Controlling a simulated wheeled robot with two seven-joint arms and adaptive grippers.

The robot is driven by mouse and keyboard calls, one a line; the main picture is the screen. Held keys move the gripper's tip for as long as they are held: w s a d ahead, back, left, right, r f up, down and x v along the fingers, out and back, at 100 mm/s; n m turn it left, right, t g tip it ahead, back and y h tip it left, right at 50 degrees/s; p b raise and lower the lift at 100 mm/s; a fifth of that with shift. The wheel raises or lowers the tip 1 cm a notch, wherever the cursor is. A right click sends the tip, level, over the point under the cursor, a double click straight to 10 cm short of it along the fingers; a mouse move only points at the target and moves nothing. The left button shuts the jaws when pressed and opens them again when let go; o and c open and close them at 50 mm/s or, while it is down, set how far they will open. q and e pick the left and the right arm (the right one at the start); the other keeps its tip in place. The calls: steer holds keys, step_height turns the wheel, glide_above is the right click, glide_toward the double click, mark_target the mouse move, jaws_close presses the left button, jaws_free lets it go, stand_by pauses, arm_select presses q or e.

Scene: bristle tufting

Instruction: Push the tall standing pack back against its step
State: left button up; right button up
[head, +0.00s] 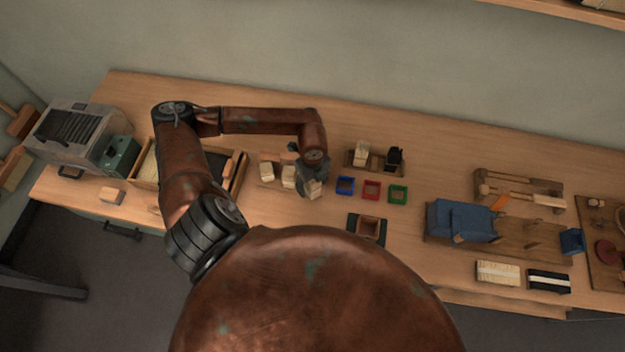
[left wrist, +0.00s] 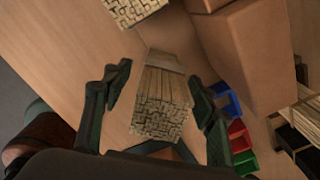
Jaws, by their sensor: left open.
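A pale standing bristle pack (head: 313,189) is at the right end of a short row of similar packs on the bench. In the left wrist view its patterned top (left wrist: 158,122) faces the camera and its sides run down to the bench. My left gripper (head: 312,178) is above and around this pack. Its two dark fingers (left wrist: 150,105) are open, one on each side of the pack, with visible room on the left. An orange-brown block (left wrist: 250,45), perhaps the step, stands beside the pack. Whether they touch is unclear. My right gripper is out of view.
Two neighbouring packs (head: 267,172) (head: 289,177) stand left of the gripper. Blue (head: 345,186), red (head: 371,190) and green (head: 398,194) boxes sit close to its right. A holder with a pale and a black bundle (head: 394,156) is behind them.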

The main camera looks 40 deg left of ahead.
arm_select(q)
steer(key=shift+f, duration=0.2)
steer(key=shift+c, duration=0.7)
steer(key=c, duration=1.2)
